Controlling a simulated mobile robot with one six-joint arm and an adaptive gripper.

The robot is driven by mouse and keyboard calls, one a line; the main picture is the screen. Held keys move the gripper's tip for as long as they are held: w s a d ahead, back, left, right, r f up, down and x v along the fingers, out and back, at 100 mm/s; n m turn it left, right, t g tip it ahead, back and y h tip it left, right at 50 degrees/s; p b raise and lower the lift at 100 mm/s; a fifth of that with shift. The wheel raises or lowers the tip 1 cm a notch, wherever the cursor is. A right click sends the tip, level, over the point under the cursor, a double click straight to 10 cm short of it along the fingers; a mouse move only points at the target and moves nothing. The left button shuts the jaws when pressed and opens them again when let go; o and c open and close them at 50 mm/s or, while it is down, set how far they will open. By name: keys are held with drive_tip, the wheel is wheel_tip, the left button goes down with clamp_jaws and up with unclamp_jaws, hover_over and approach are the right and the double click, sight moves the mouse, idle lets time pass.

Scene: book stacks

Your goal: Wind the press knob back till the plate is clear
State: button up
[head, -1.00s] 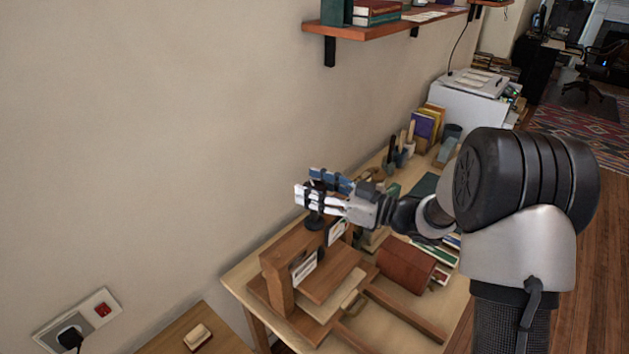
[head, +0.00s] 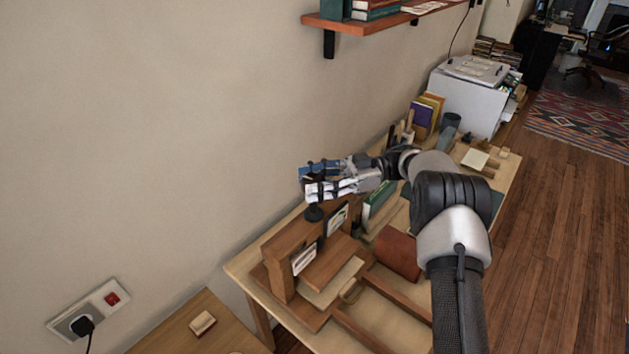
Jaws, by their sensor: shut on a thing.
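The wooden press (head: 280,274) stands at the near left end of the workbench. Its flat wooden plate (head: 330,262) lies level inside the frame, above a paler board (head: 312,296). A dark round collar (head: 314,214) shows on top of the press's crossbeam. My gripper (head: 312,183) reaches in from the right above this collar. Its blue and white fingers are shut on the press knob, which they mostly hide. I cannot tell the size of the gap under the plate.
A brown leather piece (head: 398,254) and wooden rails lie right of the press. Green books (head: 378,203) stand behind it. The wall is close behind the bench (head: 240,264), and a shelf (head: 385,25) hangs above. Open floor (head: 540,230) lies to the right.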

sight(313, 180)
drive_tip(key=shift+s+f+g, duration=0.1)
drive_tip(key=shift+f+g, duration=0.25)
drive_tip(key=shift+g, duration=0.15)
drive_tip(key=o, duration=0.7)
drive_tip(key=shift+o, duration=1.4)
drive_tip(key=shift+r+n, duration=0.15)
drive_tip(key=shift+n, duration=0.15)
drive_tip(key=shift+r, duration=0.1)
wheel_tip(313, 180, up, 10)
drive_tip(key=shift+a+f, duration=0.1)
